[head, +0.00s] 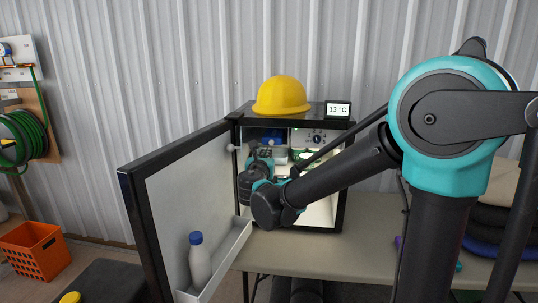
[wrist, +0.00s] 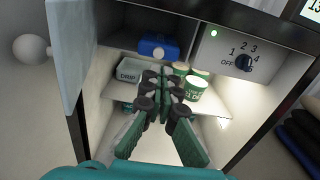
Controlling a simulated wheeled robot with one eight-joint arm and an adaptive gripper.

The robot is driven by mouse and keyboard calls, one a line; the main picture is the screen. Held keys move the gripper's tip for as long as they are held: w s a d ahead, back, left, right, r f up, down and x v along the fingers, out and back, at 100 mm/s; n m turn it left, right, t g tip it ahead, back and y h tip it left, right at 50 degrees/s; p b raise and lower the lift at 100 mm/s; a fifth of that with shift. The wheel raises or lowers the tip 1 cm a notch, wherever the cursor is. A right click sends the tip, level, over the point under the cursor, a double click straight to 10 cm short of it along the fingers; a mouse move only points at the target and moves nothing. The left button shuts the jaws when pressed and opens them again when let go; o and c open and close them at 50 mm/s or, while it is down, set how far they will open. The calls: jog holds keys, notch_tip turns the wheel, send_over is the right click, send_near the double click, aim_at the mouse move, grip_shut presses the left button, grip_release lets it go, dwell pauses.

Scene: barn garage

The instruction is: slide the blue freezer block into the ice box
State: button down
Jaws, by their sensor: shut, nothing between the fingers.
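The blue freezer block (wrist: 158,47) lies in the upper left compartment, the ice box (wrist: 118,42), above the drip tray. I cannot tell how far in it reaches. In the head view, blue of the block (head: 263,141) shows just above my gripper. The pale flap (wrist: 68,45) with a white round knob (wrist: 30,48) stands open at the left of the ice box. My gripper (wrist: 160,78) is shut and empty, its fingertips inside the fridge, just below and in front of the block. In the head view my gripper (head: 262,167) partly hides the compartment.
The fridge door (head: 185,185) stands wide open at the left, with a bottle (head: 199,260) in its rack. White-and-green cups (wrist: 195,88) stand close right of my fingers. A dial (wrist: 243,62) is at the right. A yellow helmet (head: 281,96) and temperature display (head: 338,110) are on top.

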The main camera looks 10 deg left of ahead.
aim_at(272, 141)
jog(key=w, duration=1)
jog(key=shift+w+d, duration=0.2)
jog(key=shift+w, duration=0.1)
jog(key=w, duration=0.5)
jog(key=shift+s, duration=0.1)
jog(key=shift+d, duration=0.1)
